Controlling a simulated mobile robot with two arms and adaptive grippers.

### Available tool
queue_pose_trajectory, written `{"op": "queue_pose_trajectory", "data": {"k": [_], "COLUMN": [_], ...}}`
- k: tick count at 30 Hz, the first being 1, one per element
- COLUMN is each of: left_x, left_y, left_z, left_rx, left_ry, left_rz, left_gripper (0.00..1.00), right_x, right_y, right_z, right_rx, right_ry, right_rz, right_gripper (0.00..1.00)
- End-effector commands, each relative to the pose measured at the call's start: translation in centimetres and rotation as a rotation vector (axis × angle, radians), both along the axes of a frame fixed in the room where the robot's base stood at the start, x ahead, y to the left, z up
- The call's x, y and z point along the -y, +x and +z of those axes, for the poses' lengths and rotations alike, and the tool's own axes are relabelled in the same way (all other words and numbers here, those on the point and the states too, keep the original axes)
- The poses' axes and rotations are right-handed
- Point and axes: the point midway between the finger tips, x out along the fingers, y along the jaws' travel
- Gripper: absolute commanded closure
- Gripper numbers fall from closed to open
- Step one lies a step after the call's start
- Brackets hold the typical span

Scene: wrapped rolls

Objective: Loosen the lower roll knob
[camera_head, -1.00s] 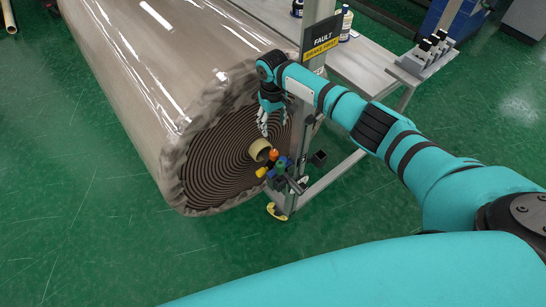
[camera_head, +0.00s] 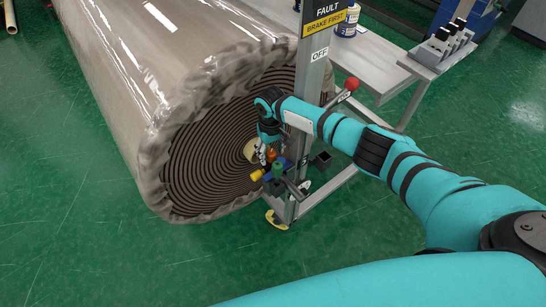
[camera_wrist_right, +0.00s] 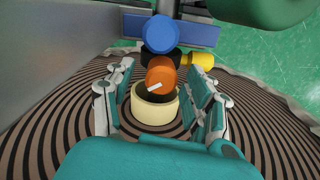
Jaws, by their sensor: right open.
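A group of coloured knobs sits on the post at the roll's end. An orange knob (camera_head: 271,154) with a white pointer also shows in the right wrist view (camera_wrist_right: 160,74). Near it are a blue knob (camera_wrist_right: 162,34), a yellow knob (camera_head: 257,175) and a green knob (camera_head: 278,168). I cannot tell which one is the lower roll knob. My right gripper (camera_wrist_right: 158,104) is open, with fingers on both sides of the orange knob and the cream core tube (camera_wrist_right: 155,110); contact is not visible. My left gripper is out of view.
The large wrapped roll (camera_head: 150,90) fills the left. A grey post (camera_head: 312,75) carries a sign reading FAULT, BRAKE FIRST. A red-balled lever (camera_head: 352,83) juts from it. A grey table (camera_head: 375,65) stands behind. Green floor is open at lower left.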

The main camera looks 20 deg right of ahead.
Motion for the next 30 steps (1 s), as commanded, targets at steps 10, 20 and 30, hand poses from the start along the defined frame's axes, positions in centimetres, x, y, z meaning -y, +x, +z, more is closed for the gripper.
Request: {"op": "queue_pose_trajectory", "data": {"k": [10, 20, 30], "left_x": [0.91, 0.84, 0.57], "left_y": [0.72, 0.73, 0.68], "left_z": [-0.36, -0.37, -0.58], "left_rx": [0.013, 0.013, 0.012], "left_ry": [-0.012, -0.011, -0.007], "left_rz": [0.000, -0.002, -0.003], "left_gripper": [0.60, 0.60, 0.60], "right_x": [-0.12, -0.11, -0.12], "right_y": [0.01, 0.01, -0.03], "right_z": [-0.41, -0.42, -0.51], "right_rx": [0.001, 0.000, -0.001], "right_ry": [0.000, 0.000, 0.001], "right_rz": [0.000, 0.001, 0.105], "right_gripper": [0.45, 0.83, 1.00]}}
